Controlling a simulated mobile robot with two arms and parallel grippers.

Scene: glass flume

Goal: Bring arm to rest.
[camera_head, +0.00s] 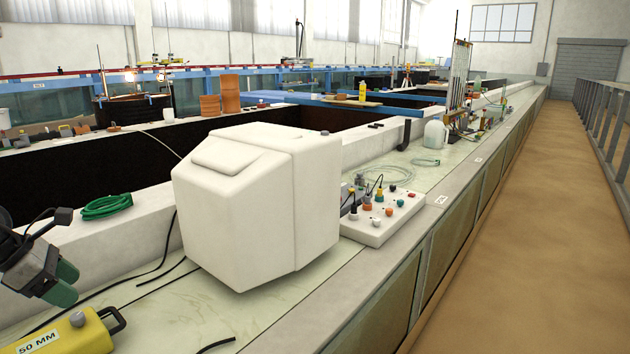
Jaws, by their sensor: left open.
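My left gripper (64,282) is at the far left edge, dark grey with green pads at its tips. It is open, and I see nothing held in it. It hangs above the pale bench top, just above a yellow case (80,336) marked "50 MM" with a black handle. Most of my left arm is outside the picture. My right gripper is not in view.
A large white boxy housing (255,205) stands to the gripper's right. A coiled green cord (106,206) lies behind the gripper on a ledge. Black cables cross the bench. A white control panel (380,228) with knobs stands beyond the housing.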

